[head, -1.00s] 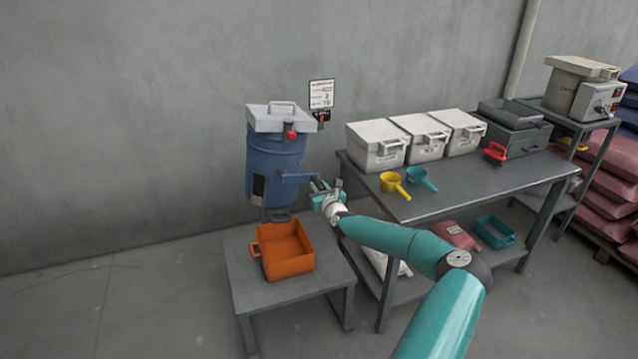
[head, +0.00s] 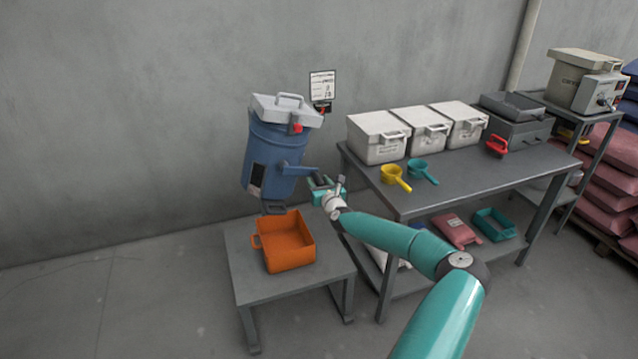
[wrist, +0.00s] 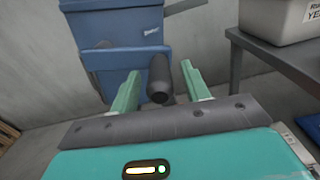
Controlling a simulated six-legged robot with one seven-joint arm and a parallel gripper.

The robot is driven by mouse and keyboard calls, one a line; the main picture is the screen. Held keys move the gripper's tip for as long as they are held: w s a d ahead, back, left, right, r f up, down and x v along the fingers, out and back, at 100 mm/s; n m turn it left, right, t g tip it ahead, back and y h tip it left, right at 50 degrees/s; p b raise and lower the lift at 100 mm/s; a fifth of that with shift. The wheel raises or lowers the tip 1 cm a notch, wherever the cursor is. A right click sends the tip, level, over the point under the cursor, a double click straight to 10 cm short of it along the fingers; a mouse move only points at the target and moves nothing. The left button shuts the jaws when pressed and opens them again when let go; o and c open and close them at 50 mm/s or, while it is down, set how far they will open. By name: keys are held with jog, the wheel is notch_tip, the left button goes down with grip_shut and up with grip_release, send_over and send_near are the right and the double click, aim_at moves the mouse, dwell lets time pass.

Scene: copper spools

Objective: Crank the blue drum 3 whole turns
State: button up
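The blue drum (head: 275,158) hangs on the wall in the head view, its grey lid (head: 287,110) on top. It is tilted, with its top leaning right. A blue crank arm (head: 296,170) sticks out from its side toward my gripper (head: 320,184). In the wrist view the drum (wrist: 130,25) fills the top, and the dark crank handle (wrist: 160,80) stands between my two fingers (wrist: 160,88). The fingers are open, with a visible gap on each side of the handle. Whether either finger touches it farther in cannot be told.
An orange bin (head: 285,243) stands on a low grey table (head: 245,285) below the drum. To the right is a workbench (head: 450,185) with white boxes, yellow and teal scoops and a red-handled item. A notice (head: 322,87) hangs on the wall beside the drum.

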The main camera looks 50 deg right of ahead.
jog(key=v, duration=1.3)
jog(key=shift+s+a, duration=0.2)
jog(key=shift+s, duration=0.1)
jog(key=shift+n, duration=0.3)
